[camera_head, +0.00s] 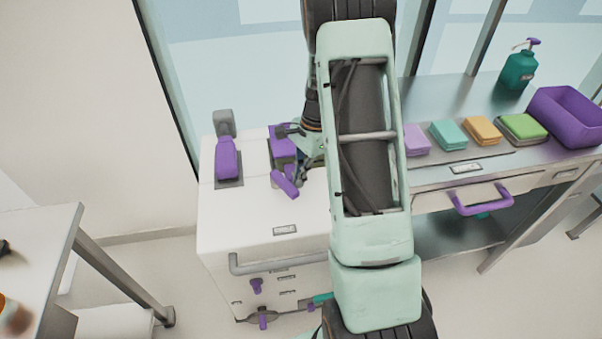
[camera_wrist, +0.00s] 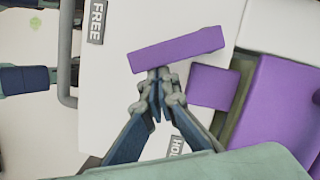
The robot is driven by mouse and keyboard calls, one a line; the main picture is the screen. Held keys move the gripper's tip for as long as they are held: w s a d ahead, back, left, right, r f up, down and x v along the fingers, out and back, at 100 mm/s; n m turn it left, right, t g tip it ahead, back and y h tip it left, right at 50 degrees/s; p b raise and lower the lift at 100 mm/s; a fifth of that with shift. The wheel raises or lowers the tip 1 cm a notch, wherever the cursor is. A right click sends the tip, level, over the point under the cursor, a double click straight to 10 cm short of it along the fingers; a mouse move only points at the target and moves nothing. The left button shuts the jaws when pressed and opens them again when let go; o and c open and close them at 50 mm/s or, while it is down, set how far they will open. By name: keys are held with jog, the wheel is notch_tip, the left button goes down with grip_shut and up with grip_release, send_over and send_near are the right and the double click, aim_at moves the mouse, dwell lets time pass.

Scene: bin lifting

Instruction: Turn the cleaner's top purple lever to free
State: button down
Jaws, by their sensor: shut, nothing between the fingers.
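The cleaner is a white cabinet (camera_head: 230,212) with a purple lever (camera_head: 285,184) on its top. In the wrist view the lever (camera_wrist: 178,49) is a purple bar lying slantwise between a FREE label (camera_wrist: 97,22) at upper left and a partly hidden HOLD label (camera_wrist: 175,146) below. My gripper (camera_head: 300,172) is down at the cabinet top beside the lever. In the wrist view my gripper (camera_wrist: 163,78) is shut and empty, its fingertips right at the bar's lower edge; I cannot tell whether they touch. My arm hides part of the cabinet top in the head view.
A purple block (camera_head: 283,145) stands behind the lever, and a purple-and-grey fitting (camera_head: 228,158) stands to its left. A grey rail (camera_head: 280,262) runs along the cabinet's front. The steel counter (camera_head: 455,101) at right holds sponges, a bottle and a purple bin (camera_head: 566,117).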

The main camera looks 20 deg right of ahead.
aim_at(289, 190)
jog(key=a+m, duration=0.1)
jog(key=m, duration=0.1)
jog(key=s+a+m, duration=0.1)
jog(key=shift+s+a+m+t, duration=0.15)
jog(key=shift+s+m+t, duration=0.05)
jog(key=shift+m+t, duration=0.2)
jog(key=shift+a+p, duration=0.3)
jog(key=shift+a, duration=0.05)
jog(key=shift+s+a, duration=0.15)
jog(key=shift+a, duration=0.05)
jog(key=p+v, duration=0.7)
jog(key=v, duration=0.3)
dwell(0.7)
